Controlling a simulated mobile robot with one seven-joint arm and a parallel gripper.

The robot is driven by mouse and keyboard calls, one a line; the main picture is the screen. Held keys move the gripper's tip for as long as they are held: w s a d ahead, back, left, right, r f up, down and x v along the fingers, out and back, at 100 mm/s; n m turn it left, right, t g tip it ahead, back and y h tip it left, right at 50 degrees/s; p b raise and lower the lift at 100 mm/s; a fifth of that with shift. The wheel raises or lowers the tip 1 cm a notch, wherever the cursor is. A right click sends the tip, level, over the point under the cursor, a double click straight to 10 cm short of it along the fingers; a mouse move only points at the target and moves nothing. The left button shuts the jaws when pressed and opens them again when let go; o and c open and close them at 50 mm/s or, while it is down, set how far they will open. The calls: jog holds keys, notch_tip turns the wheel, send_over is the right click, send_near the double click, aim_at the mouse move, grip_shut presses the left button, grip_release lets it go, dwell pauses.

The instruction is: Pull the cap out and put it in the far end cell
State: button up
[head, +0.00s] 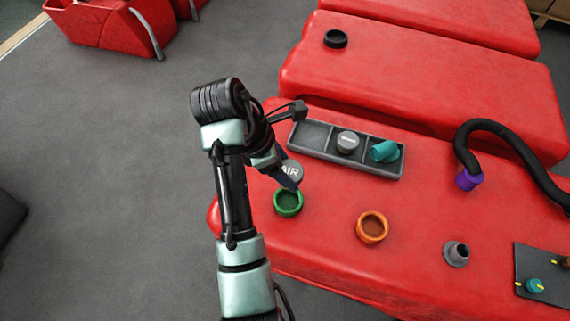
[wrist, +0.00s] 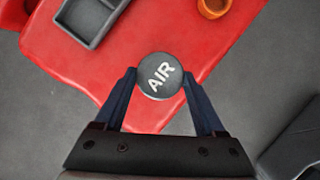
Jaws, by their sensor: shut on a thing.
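A round grey cap (wrist: 160,75) marked AIR is between the two blue fingers of my gripper (wrist: 158,88) in the wrist view. The gripper is shut on it. In the head view the cap (head: 292,170) shows beside my gripper (head: 286,178), just above a green ring-shaped port (head: 288,203), and looks clear of it. A grey tray (head: 336,162) with three cells lies on the red tank. Its left cell is empty, its middle cell holds another grey cap (head: 347,142), and its right cell holds a teal fitting (head: 384,151).
An orange port (head: 372,227) and a grey port (head: 456,253) stand on the red tank (head: 330,260). A black hose with a purple end (head: 468,180) lies at the right. A dark panel (head: 545,272) with a teal knob is at the lower right.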

jog(key=shift+r, duration=0.25)
dwell(0.4)
jog(key=shift+r+p, duration=2.4)
jog(key=shift+p, duration=1.2)
